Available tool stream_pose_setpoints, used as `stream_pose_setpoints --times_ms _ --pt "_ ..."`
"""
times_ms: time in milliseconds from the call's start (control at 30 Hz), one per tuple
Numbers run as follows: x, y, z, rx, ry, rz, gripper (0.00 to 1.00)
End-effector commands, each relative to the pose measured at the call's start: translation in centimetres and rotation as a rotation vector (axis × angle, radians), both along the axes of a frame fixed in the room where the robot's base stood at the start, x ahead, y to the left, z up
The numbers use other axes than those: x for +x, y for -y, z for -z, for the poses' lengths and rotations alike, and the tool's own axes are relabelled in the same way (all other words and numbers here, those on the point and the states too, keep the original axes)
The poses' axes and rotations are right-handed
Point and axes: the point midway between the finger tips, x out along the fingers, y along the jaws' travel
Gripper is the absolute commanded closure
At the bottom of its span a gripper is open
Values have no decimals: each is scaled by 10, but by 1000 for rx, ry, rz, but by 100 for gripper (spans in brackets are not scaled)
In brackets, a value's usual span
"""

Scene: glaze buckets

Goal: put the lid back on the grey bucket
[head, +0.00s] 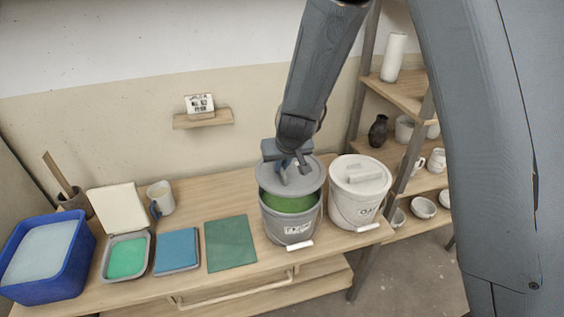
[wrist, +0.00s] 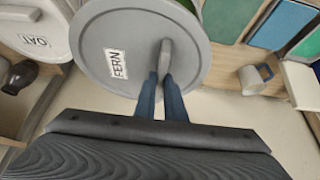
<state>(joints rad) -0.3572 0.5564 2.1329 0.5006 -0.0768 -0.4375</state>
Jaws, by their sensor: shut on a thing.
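The grey bucket (head: 291,224) stands on the wooden table with green glaze showing inside it. The grey lid (head: 305,178) is above the bucket's mouth, and a gap at the front shows the glaze. In the wrist view the lid (wrist: 105,50) fills the upper middle and carries a label reading FERN. My gripper (wrist: 160,80) is shut on the lid's handle (wrist: 166,58). In the head view my gripper (head: 290,160) comes down from above onto the lid. The lid hides the back of the bucket's rim, so I cannot tell whether they touch there.
A white lidded bucket (head: 352,212) stands close on the right. A green mat (head: 230,242), blue tray (head: 177,250), open green container (head: 126,257), mug (head: 160,198) and blue tub (head: 50,285) lie to the left. A shelf rack (head: 405,95) with pottery stands at right.

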Motion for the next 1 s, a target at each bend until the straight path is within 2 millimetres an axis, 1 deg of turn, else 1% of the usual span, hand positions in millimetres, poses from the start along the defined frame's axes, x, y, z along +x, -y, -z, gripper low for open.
stream_pose_setpoints --times_ms 33,600,767,1000 --pt "1 0 5 0 1 0 100" --pt "2 3 48 1 1 4 100" --pt "2 3 54 1 1 5 100" --pt "1 3 54 1 1 5 100"
